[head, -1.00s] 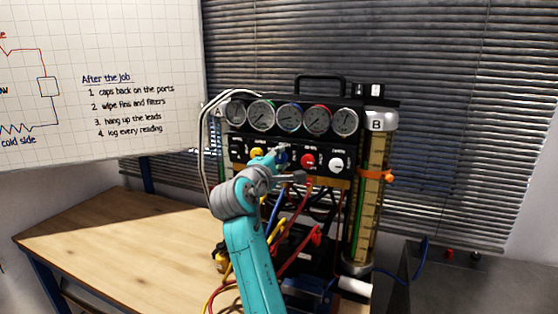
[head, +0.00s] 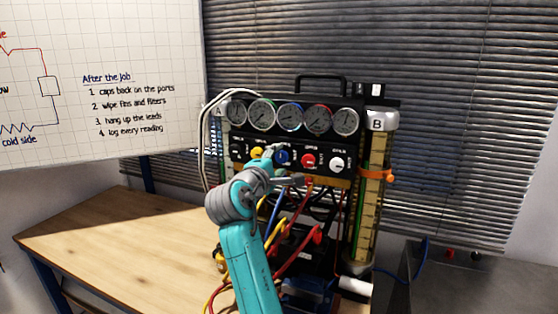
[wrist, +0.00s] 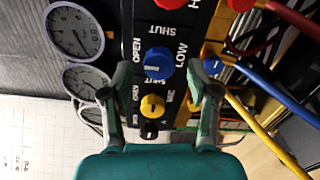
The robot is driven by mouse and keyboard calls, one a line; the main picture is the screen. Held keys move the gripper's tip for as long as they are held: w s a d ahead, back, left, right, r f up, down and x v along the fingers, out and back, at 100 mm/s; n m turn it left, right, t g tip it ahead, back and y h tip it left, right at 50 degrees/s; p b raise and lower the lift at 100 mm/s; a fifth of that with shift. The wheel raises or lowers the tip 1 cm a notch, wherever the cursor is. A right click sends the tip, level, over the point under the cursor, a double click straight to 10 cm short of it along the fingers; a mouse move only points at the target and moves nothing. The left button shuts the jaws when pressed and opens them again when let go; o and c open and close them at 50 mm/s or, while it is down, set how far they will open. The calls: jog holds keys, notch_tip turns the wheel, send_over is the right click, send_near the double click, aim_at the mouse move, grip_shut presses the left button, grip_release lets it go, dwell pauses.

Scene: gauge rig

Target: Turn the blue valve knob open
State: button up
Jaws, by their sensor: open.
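The blue valve knob (head: 282,157) sits on the black front panel of the gauge rig, between the yellow knob (head: 257,153) and the red knob (head: 308,161). In the wrist view the blue knob (wrist: 159,63) shows a white pointer line, with OPEN and SHUT lettering around it. My gripper (wrist: 166,75) is open, its two fingers apart on either side of the panel strip, with the blue knob just beyond the fingertips. I cannot see either finger touching it.
Several round gauges (head: 290,117) line the rig above the knobs. A white knob (head: 337,164) is at the right. Red, yellow and blue hoses (head: 285,215) hang below the panel. The wooden bench (head: 120,240) is clear at the left.

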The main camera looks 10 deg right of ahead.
jog(key=v, duration=1)
jog(key=shift+s+a, duration=0.15)
jog(key=shift+s, duration=0.05)
